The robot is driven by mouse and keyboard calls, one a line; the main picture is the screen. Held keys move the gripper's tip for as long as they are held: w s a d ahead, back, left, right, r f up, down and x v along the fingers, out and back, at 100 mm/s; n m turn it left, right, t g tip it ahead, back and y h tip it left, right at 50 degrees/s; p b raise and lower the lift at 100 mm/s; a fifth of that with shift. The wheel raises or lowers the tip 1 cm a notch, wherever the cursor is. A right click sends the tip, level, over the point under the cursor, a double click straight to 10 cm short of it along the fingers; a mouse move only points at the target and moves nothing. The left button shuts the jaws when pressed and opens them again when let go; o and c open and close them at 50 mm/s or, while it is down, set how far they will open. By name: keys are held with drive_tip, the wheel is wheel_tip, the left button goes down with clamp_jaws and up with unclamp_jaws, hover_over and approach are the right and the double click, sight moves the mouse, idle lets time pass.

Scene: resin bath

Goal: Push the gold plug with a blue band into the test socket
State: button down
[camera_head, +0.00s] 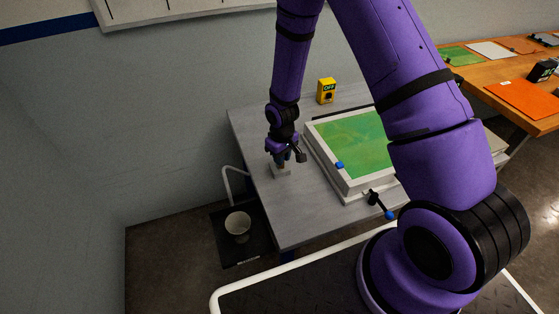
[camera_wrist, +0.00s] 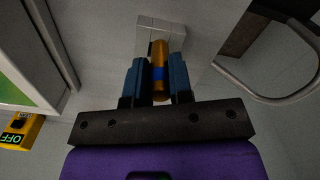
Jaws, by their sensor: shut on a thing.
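The gold plug with a blue band (camera_wrist: 158,72) is between the two blue fingers of my gripper (camera_wrist: 160,80) in the wrist view. My gripper is shut on it. The far end of the plug lies over a light grey block, the test socket (camera_wrist: 148,28); I cannot tell whether it is in the opening. In the head view my gripper (camera_head: 283,160) points down at the socket block (camera_head: 280,171) near the left edge of the grey table. The plug is too small to make out there.
A white-framed bath with a green surface (camera_head: 355,142) stands right of my gripper. A yellow box marked OFF (camera_head: 326,91) is behind.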

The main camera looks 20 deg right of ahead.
drive_tip(key=shift+w+f, duration=0.1)
drive_tip(key=shift+w, duration=0.8)
drive_tip(key=shift+f, duration=1.75)
drive_tip(key=shift+f, duration=0.15)
drive_tip(key=c, duration=1)
unclamp_jaws()
